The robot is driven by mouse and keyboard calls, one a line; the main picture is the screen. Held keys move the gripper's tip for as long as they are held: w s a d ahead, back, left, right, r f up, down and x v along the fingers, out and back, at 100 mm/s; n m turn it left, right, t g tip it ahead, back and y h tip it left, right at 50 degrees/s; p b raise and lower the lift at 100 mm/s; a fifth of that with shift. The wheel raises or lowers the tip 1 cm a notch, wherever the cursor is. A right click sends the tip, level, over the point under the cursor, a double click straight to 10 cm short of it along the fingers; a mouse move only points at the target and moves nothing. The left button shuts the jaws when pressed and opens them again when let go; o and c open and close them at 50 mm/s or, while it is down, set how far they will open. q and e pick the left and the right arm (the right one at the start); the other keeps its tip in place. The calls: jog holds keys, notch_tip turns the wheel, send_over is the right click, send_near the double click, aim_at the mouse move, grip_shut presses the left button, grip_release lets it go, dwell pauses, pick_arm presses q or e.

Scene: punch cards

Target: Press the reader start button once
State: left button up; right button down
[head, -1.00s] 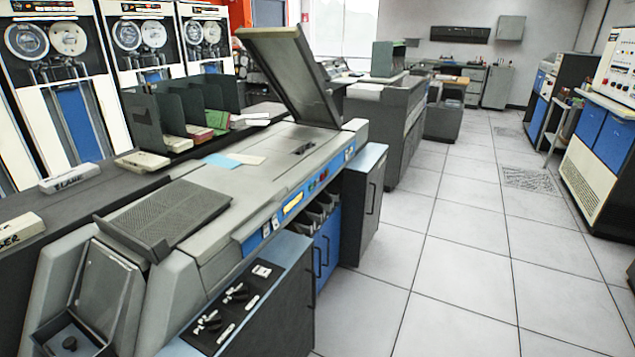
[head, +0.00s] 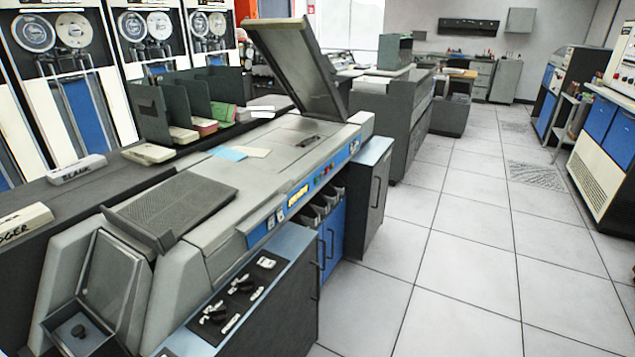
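The card reader (head: 215,237) is the long grey machine across the left and middle of the head view, with its dark lid (head: 296,70) raised. Its front edge carries a blue control strip (head: 262,232) with a lit yellow panel (head: 298,194). Small coloured buttons (head: 321,179), including green and red ones, sit just beyond that panel. They are too small for me to read which one is the start button. Neither of my grippers is in view.
A dark ribbed tray (head: 175,205) sits on the near part of the reader. A low cabinet with knobs (head: 245,310) stands in front of it. A card rack (head: 188,110) and labelled boxes (head: 78,169) stand behind. The tiled floor (head: 450,250) to the right is clear.

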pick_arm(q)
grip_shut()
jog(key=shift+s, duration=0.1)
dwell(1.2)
